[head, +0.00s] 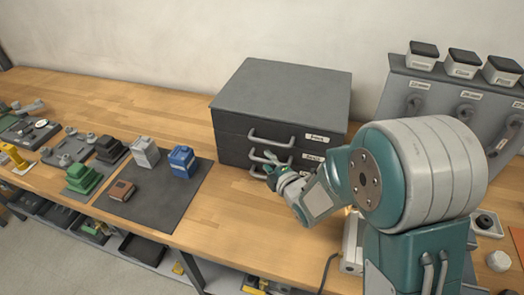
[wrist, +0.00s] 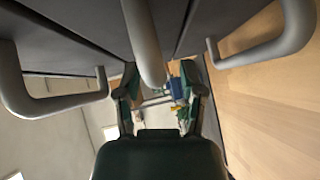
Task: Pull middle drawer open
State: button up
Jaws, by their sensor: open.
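A dark grey cabinet (head: 284,92) with three stacked drawers stands on the bench, each drawer with a light grey bar handle. The middle drawer (head: 232,150) looks flush with the others. Its handle (head: 268,158) is in front of the cabinet, and in the wrist view the middle handle (wrist: 145,45) comes down between my fingers. My gripper (head: 272,177) is open at the drawer fronts, partly covering the lower ones. In the wrist view its fingers (wrist: 161,75) sit on either side of that handle; I cannot tell whether they touch it.
The top handle (wrist: 60,103) and bottom handle (wrist: 270,45) flank my gripper in the wrist view. A dark mat (head: 150,200) with several small blocks lies left of the cabinet. A grey panel with hooks (head: 440,98) stands at right. Bare bench (head: 225,215) lies before the cabinet.

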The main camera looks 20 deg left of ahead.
jog(key=shift+w+a+f, duration=0.1)
jog(key=shift+w+a, duration=0.05)
jog(key=shift+a, duration=0.2)
jog(key=shift+d, duration=0.2)
grip_shut()
jog(key=shift+s, duration=0.2)
